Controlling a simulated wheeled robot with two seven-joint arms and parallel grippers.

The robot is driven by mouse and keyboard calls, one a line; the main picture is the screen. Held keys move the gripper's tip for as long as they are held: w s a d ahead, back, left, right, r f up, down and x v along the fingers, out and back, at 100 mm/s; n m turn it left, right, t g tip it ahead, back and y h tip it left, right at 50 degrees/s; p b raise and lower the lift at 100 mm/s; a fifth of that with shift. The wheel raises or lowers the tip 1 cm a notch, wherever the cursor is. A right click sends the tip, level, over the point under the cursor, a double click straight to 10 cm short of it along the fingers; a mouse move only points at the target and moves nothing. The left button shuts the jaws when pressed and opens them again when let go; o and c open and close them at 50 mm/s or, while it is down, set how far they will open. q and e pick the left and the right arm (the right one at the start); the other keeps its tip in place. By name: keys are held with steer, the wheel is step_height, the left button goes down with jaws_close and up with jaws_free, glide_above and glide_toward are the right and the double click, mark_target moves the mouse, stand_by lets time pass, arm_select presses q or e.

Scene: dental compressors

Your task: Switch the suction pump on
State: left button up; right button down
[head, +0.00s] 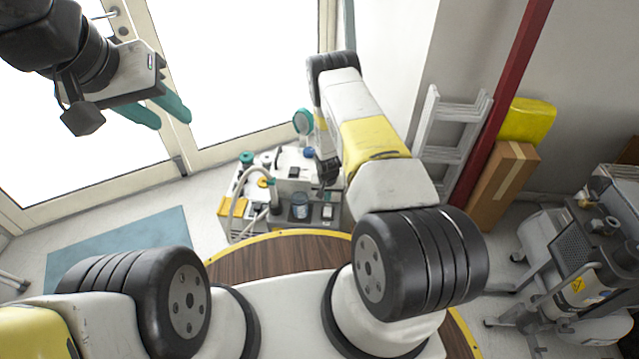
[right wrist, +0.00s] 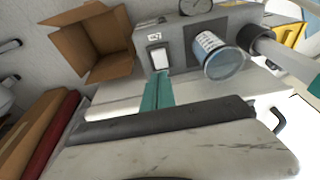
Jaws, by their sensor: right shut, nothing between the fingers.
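The suction pump (head: 245,212) is a pale unit on the floor beyond the table edge, with hoses, a jar and small fittings on top. In the right wrist view its grey panel (right wrist: 180,55) carries a white rocker switch (right wrist: 158,58) in a dark frame. My right gripper (right wrist: 157,76) is shut and empty, its teal fingertips just below the switch in the picture; I cannot tell whether they touch it. In the head view its fingers are hidden by the wrist. My left gripper (head: 173,121) is open and empty, high at the upper left, far from the pump.
A clear jar (right wrist: 222,60) and a hose end stand right of the switch. An open cardboard box (right wrist: 95,42) is to its left. A white stepladder (head: 450,135), a red post (head: 505,95) and compressors (head: 575,270) are at the right. A blue mat (head: 125,245) lies on the floor.

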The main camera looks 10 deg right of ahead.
mark_target(327, 214)
steer(key=x, duration=0.6)
steer(key=s+x, duration=0.1)
steer(key=x, duration=0.2)
steer(key=shift+w+a+f, duration=0.1)
steer(key=shift+f, duration=0.9)
